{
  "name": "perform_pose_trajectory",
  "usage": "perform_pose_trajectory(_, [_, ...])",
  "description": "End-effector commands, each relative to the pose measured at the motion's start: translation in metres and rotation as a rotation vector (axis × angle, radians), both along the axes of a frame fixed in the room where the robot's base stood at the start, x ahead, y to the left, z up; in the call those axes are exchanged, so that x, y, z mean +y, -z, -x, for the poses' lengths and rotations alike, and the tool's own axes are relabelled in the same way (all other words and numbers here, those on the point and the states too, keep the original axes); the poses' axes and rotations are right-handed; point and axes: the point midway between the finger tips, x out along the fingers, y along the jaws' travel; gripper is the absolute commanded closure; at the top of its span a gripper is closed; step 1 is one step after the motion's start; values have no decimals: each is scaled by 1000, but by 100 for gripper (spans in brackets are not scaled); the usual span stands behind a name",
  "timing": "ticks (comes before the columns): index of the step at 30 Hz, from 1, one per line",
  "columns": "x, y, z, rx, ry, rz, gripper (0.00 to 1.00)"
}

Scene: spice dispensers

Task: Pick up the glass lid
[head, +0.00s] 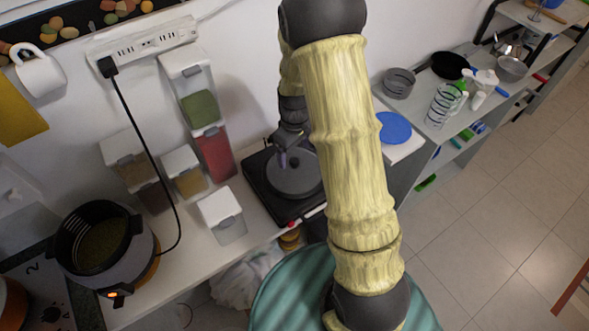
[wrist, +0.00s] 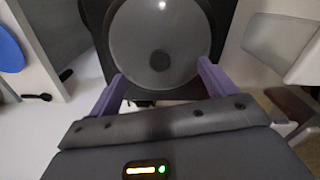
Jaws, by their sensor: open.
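The glass lid (wrist: 145,28) is a round grey see-through disc with a dark rim and a small dark knob. In the wrist view it is at the top centre, ahead of my fingertips. In the head view the lid (head: 296,182) lies on a black hotplate (head: 262,184), partly hidden by my arm. My gripper (wrist: 162,72) is open, with its two purple fingers spread near the lid's near edge and nothing between them. In the head view my gripper (head: 283,158) is over the lid's left part. I cannot tell whether it touches the lid.
Spice dispensers, one with red contents (head: 214,155) and a white-lidded one (head: 222,214), stand left of the hotplate. A black cooker (head: 130,250) with a cord is at the lower left. A blue disc (head: 394,127) lies on the right counter. A power strip (head: 143,42) is on the wall.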

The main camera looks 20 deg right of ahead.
Motion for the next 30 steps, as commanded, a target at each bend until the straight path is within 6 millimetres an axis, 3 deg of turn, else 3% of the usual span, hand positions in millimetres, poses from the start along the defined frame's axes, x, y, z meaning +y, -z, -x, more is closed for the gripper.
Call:
perform_pose_trajectory(14, [0, 46, 1, 3, 1, -1, 17])
perform_pose_trajectory(30, [0, 48, 1, 1, 0, 0, 17])
